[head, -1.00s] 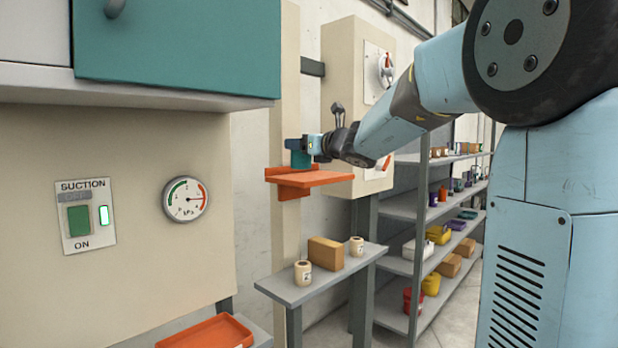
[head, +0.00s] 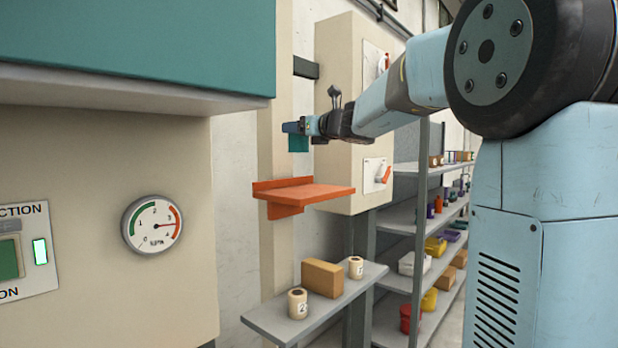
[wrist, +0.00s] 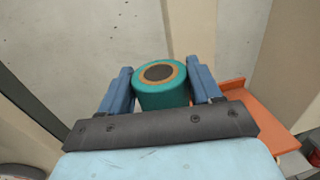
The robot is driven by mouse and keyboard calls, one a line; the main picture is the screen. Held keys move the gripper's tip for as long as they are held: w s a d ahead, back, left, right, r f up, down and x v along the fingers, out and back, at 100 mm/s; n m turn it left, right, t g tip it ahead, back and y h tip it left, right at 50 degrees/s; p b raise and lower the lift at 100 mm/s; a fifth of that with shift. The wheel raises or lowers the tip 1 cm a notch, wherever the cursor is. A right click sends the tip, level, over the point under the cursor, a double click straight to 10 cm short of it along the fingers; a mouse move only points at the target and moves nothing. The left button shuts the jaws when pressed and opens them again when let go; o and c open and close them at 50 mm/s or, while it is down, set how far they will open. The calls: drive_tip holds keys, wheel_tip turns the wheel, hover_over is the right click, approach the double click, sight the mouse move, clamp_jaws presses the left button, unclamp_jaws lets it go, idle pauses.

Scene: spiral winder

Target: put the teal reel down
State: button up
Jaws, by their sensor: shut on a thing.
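The teal reel (wrist: 162,94) is held upright between the two blue fingers of my gripper (wrist: 161,88) in the wrist view. Its top shows a tan ring around a dark centre. In the head view the teal reel (head: 298,143) shows small below my gripper (head: 296,128), partly hidden by it. My gripper is shut on the reel, raised in the air above the orange shelf (head: 315,193), with a clear gap between. The orange shelf also shows at the right of the wrist view (wrist: 256,112).
A grey bench (head: 330,306) lower down carries a brown box (head: 322,278) and two cream reels. A beige cabinet with a red-handled switch (head: 383,176) stands behind the orange shelf. Storage racks stand at the right. A panel with a gauge (head: 152,224) is at the left.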

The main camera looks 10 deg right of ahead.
drive_tip(key=w+d+f, duration=0.1)
drive_tip(key=w+f, duration=0.2)
drive_tip(key=w+d+f, duration=0.2)
drive_tip(key=w+f, duration=0.1)
drive_tip(key=f, duration=0.1)
drive_tip(key=w+d+f, duration=0.2)
drive_tip(key=w+f, duration=0.1)
drive_tip(key=shift+w+d+f, duration=0.1)
drive_tip(key=shift+f, duration=0.8)
drive_tip(key=shift+f, duration=0.1)
drive_tip(key=o, duration=1.1)
